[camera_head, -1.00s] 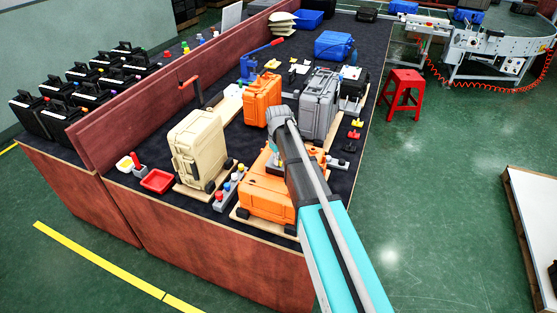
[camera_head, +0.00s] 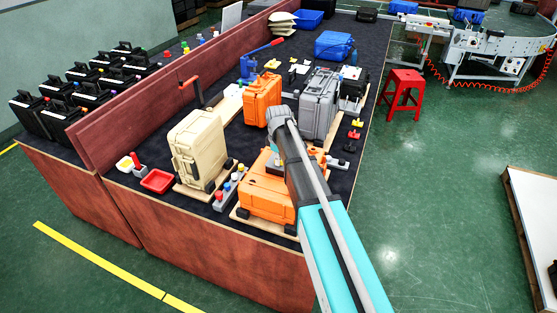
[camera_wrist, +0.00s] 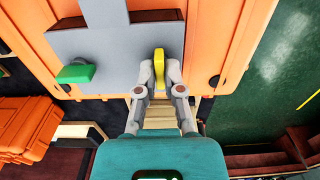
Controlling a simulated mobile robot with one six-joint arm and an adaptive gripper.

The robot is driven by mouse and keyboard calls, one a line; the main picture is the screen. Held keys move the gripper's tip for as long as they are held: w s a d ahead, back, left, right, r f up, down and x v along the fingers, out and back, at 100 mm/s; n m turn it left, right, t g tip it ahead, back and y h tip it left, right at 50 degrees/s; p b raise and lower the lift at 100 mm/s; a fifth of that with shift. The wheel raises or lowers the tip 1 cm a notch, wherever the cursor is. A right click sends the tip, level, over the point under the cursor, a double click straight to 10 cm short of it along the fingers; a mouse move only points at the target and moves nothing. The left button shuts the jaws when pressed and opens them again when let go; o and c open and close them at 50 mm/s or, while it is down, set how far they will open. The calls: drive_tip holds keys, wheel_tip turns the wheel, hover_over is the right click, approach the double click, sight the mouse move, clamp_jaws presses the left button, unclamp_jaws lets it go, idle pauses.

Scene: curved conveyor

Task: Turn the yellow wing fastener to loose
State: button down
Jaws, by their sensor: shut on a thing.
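The yellow wing fastener (camera_wrist: 159,68) stands on a grey plate (camera_wrist: 110,42) in the wrist view, its wing pointing up and down in the picture. My gripper (camera_wrist: 160,76) has its two fingers on either side of the wing, shut on it. The plate lies on an orange case (camera_wrist: 220,50), which also shows in the head view (camera_head: 266,203) on the near end of the table. A green fastener (camera_wrist: 75,73) sits on the same plate, left of the yellow one. In the head view my arm hides the gripper and the fastener.
A beige case (camera_head: 198,147), an upright orange case (camera_head: 262,98) and a grey case (camera_head: 318,103) stand close around on the dark table. A block with coloured knobs (camera_head: 228,190) lies left of the near orange case. Open floor lies to the right.

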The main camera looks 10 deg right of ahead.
sight(280, 167)
idle(0.4)
drive_tip(key=c, duration=0.8)
unclamp_jaws()
drive_tip(key=shift+o, duration=0.2)
drive_tip(key=shift+m, duration=0.4)
drive_tip(key=m, duration=0.6)
drive_tip(key=shift+r+m+p, duration=0.3)
drive_tip(key=shift+r+p, duration=0.1)
wheel_tip(280, 167, up, 13)
drive_tip(key=p, duration=1.3)
drive_tip(key=s+d+f+m+b, duration=0.2)
drive_tip(key=s+f+b, duration=0.7)
drive_tip(key=s, duration=0.2)
drive_tip(key=s+d+f+m+b, duration=0.2)
drive_tip(key=s+f+b, duration=0.6)
drive_tip(key=s, duration=0.4)
drive_tip(key=shift+d+f+m+b, duration=0.3)
drive_tip(key=shift+d+f+b, duration=0.05)
drive_tip(key=shift+d, duration=0.25)
